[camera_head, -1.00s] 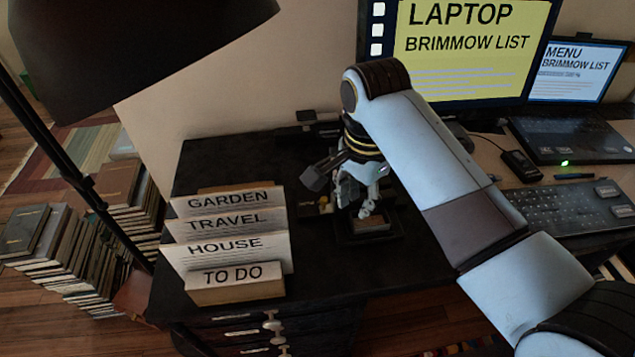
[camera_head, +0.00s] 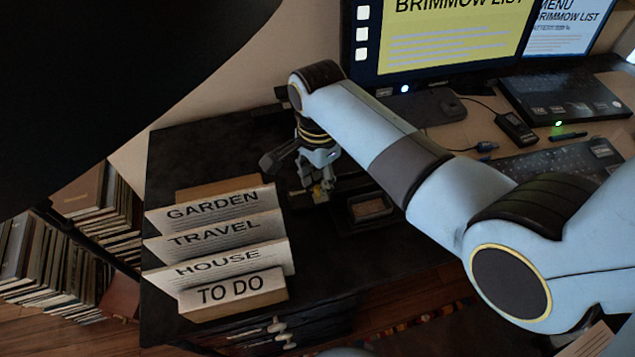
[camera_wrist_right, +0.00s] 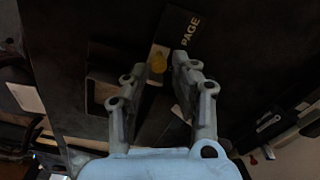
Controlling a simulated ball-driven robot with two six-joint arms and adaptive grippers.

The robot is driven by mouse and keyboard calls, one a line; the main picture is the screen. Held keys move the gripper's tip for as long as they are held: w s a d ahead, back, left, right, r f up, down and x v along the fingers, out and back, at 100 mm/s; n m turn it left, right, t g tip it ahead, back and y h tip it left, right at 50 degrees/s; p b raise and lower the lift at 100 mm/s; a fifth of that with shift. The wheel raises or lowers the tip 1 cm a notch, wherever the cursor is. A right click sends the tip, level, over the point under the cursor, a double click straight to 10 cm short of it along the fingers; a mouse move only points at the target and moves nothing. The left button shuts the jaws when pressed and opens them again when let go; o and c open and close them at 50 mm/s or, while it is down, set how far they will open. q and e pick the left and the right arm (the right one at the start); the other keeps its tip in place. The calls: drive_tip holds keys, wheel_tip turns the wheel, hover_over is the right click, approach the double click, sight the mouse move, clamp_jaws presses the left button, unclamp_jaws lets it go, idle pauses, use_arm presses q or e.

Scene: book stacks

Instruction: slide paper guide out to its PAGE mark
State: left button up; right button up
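My right gripper (camera_head: 316,184) points down over the dark cabinet top, right of the GARDEN card. A gap shows on both sides, and contact cannot be made out. The yellow tab is also in the head view (camera_head: 318,193), partly covered by the fingers. My left gripper is out of view.
A dark tray with a brown block (camera_head: 370,208) sits right of the gripper. Lettered cards (camera_head: 215,240) stand to the left. A monitor (camera_head: 440,40), keyboard and cables lie at the back right. A black lamp shade (camera_head: 100,80) fills the upper left.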

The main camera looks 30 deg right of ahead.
drive_tip(key=shift+f, duration=0.9)
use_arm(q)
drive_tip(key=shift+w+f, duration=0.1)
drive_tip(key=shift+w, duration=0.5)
use_arm(e)
clamp_jaws()
